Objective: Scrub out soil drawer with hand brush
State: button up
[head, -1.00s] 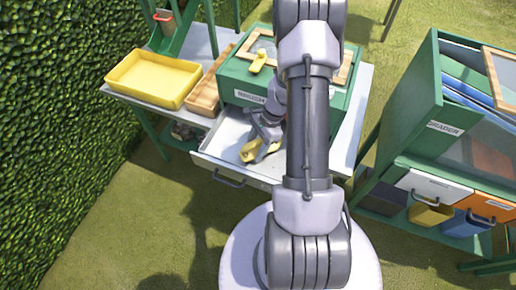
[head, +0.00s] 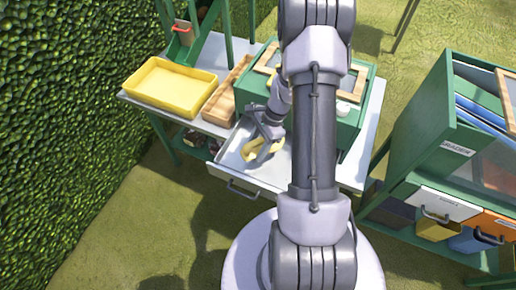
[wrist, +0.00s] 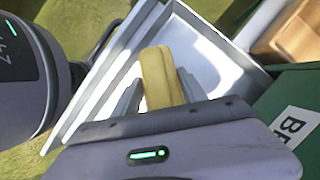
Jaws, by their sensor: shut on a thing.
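The soil drawer (head: 233,160) is pulled out from under the green cabinet (head: 345,129), its pale grey interior visible. It also fills much of the wrist view (wrist: 205,50). My gripper (head: 262,146) is inside the drawer's outline, shut on the hand brush (head: 250,151). The brush has a yellow, wood-like body and stands out between the two fingers in the wrist view (wrist: 160,80). Its bristles are hidden, and I cannot tell whether they touch the drawer floor. My arm covers part of the cabinet and the drawer's right side.
A yellow tray (head: 211,89) and a wooden tray (head: 225,100) sit left of the cabinet. A green cabinet with a white drawer (head: 437,203) and an orange drawer (head: 490,224) stands at right. A hedge (head: 70,120) borders the left. Grass lies before the bench.

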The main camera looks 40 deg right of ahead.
aim_at(257, 141)
jog(key=shift+r+p, duration=0.95)
jog(key=shift+r, duration=0.65)
